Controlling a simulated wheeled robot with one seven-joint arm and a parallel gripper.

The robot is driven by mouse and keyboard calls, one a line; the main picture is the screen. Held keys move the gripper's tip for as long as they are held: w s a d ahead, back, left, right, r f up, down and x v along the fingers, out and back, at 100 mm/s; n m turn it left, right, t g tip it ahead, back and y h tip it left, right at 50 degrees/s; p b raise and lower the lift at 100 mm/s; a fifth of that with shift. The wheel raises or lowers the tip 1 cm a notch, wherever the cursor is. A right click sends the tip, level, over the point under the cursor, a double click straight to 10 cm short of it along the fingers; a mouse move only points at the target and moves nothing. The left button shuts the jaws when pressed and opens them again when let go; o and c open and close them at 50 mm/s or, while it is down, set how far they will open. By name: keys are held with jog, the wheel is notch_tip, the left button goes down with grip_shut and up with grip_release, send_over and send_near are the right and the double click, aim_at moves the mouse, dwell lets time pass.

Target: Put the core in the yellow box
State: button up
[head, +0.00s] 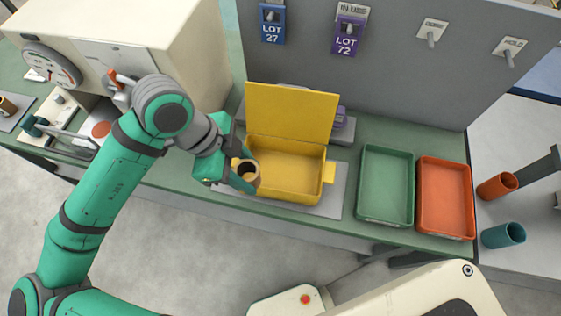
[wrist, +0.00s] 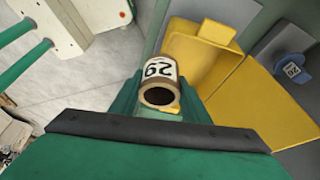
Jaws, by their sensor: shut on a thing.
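The core is a short brown tube (head: 246,174) with a dark hollow end. In the wrist view the core (wrist: 160,80) carries a white label that appears to read 62 or 29. My gripper (head: 240,172) is shut on it, with a green finger on each side. The yellow box (head: 290,190) stands on a grey mat with its lid raised at the back, and its visible inside looks empty. The core is at the box's front left edge in the head view. I cannot tell its height above the rim. The wrist view also shows the yellow box (wrist: 232,100).
A green tray (head: 386,185) and an orange tray (head: 445,197) lie to the right, both empty. A grey panel (head: 400,80) with tags rises behind. An orange tube (head: 497,186) and a teal tube (head: 503,235) are at far right. A cream machine (head: 140,40) stands at left.

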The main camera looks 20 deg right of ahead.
jog(key=w+d+f, duration=0.1)
jog(key=d+f, duration=0.1)
jog(key=d, duration=0.1)
jog(key=w+d+f, duration=0.1)
jog(key=d+f, duration=0.2)
jog(key=w+d+f, duration=0.1)
jog(key=d+f, duration=0.1)
jog(key=d, duration=0.1)
jog(key=shift+f, duration=0.3)
jog(key=shift+d+f, duration=0.2)
jog(key=shift+f, duration=0.1)
jog(key=shift+w+f, duration=0.1)
jog(key=shift+f, duration=1.45)
jog(key=shift+f, duration=0.1)
jog(key=o, duration=1)
jog(key=shift+o, duration=0.2)
jog(key=v, duration=1.2)
